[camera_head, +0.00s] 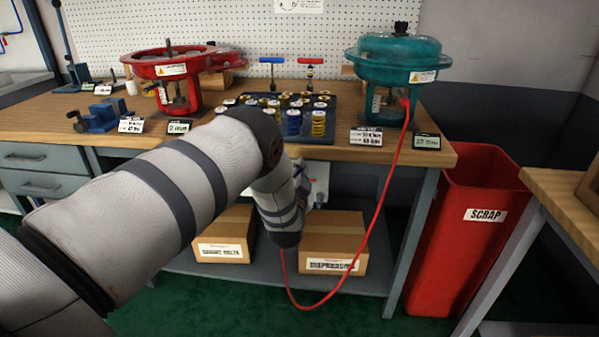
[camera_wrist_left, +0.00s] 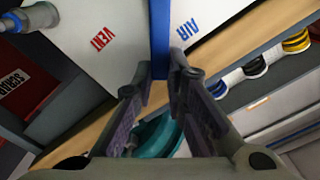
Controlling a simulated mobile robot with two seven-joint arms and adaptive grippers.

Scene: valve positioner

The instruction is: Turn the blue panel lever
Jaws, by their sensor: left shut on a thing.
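The blue panel lever (camera_wrist_left: 160,38) is a flat bar on a white panel (camera_wrist_left: 110,50) in the left wrist view. It lies between the red VENT print and the blue AIR print. My left gripper (camera_wrist_left: 168,78) is shut on the lever's near end, with one finger on each side. In the head view the white panel (camera_head: 318,172) shows in part at the bench front, and my left arm's wrist hides the lever and most of the gripper. My right gripper is in neither view.
Above on the wooden bench (camera_head: 340,150) stand a red actuator (camera_head: 170,68), a teal actuator (camera_head: 395,55) and a dark tray of springs (camera_head: 335,112). A red hose (camera_head: 380,200) hangs in front. Cardboard boxes (camera_head: 333,233) sit on the shelf below. A red scrap bin (camera_head: 450,230) stands right.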

